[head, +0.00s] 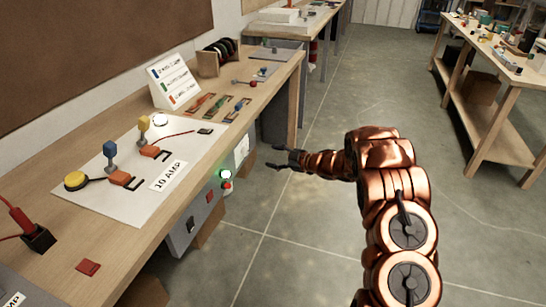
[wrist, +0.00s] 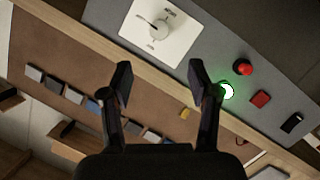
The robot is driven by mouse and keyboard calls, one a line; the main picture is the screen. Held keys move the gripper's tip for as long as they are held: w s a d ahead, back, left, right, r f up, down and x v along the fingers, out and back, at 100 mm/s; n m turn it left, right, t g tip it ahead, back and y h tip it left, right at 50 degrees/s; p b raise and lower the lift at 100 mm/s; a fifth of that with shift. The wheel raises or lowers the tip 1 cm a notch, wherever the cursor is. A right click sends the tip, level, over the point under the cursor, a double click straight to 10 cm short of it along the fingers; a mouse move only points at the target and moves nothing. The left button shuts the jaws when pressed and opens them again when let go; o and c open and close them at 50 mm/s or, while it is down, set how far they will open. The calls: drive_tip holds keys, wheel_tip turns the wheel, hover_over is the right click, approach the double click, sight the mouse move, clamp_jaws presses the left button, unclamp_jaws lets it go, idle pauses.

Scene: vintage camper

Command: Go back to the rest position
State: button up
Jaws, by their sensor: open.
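My gripper (head: 284,158) is at the end of my copper-coloured arm, in the air just off the front edge of the workbench (head: 262,92). In the wrist view my gripper (wrist: 161,78) has its two dark fingers apart with nothing between them. Beyond the fingers is a grey control panel (wrist: 205,45) on the bench front. It carries a white dial plate (wrist: 180,40), a red round button (wrist: 243,67), a lit green button (wrist: 226,91), a red switch (wrist: 260,99) and a black switch (wrist: 292,122). The fingers appear apart from the panel.
A white board (head: 110,208) with yellow, blue and orange parts and a "10 AMP" label lies on the bench. A colour-coded sign (head: 174,80) stands behind it. A second wooden table (head: 492,52) is at the right. The grey floor (head: 330,95) between is clear.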

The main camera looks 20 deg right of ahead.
drive_tip(key=d+r+m+t+h, duration=0.1)
drive_tip(key=d+r+m+h, duration=0.4)
drive_tip(key=d+r+h, duration=0.45)
drive_tip(key=s+d+r+m+g+h+p, duration=0.1)
drive_tip(key=s+r+m+g+h, duration=0.1)
drive_tip(key=s+r+m, duration=0.3)
drive_tip(key=s+d+r+m+g+h, duration=0.1)
drive_tip(key=s+d+r+h, duration=0.15)
drive_tip(key=s, duration=0.45)
drive_tip(key=s+a+m+g+y, duration=0.1)
drive_tip(key=s+a+g, duration=0.2)
drive_tip(key=s, duration=1.2)
drive_tip(key=s+a+m+g+y+p, duration=0.1)
drive_tip(key=s+a+g, duration=0.3)
drive_tip(key=s+a, duration=0.6)
drive_tip(key=s+a+m+g+y, duration=0.1)
drive_tip(key=s+a+g, duration=0.3)
drive_tip(key=s, duration=1.6)
drive_tip(key=a+m, duration=0.1)
drive_tip(key=a, duration=0.2)
drive_tip(key=shift+s+a+f+y, duration=0.25)
drive_tip(key=shift+s+f+y, duration=0.1)
drive_tip(key=shift+f+y, duration=0.05)
